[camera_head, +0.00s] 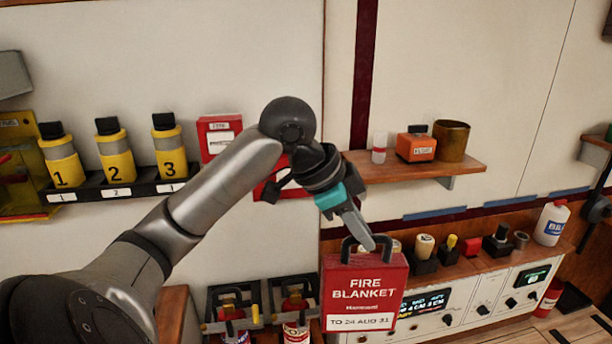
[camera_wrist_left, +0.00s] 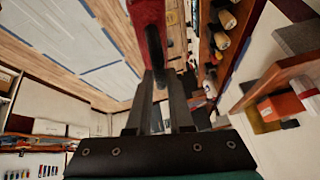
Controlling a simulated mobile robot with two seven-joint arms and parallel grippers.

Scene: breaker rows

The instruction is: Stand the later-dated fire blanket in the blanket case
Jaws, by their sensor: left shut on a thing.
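A red fire blanket (camera_head: 364,288) with white lettering, "FIRE BLANKET" and "TO 24 AUG 31", hangs upright by its dark handle at the lower middle of the head view. My left gripper (camera_head: 362,232) is shut on that handle from above. In the left wrist view the blanket shows as a red edge (camera_wrist_left: 148,25) beyond the fingers. A red wall box (camera_head: 218,136) with white labels is left of my arm; another red piece is partly hidden behind the arm. I cannot tell which thing is the blanket case. No second blanket is clearly visible. My right gripper is not recognisable.
Yellow canisters numbered 1 to 3 (camera_head: 116,158) stand on a left shelf. An upper right shelf (camera_head: 430,170) bears an orange box (camera_head: 415,147) and a brown cup (camera_head: 451,140). Small parts and a white bottle (camera_head: 551,223) line the ledge above a control panel (camera_head: 480,300). Red extinguishers (camera_head: 296,318) stand below.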

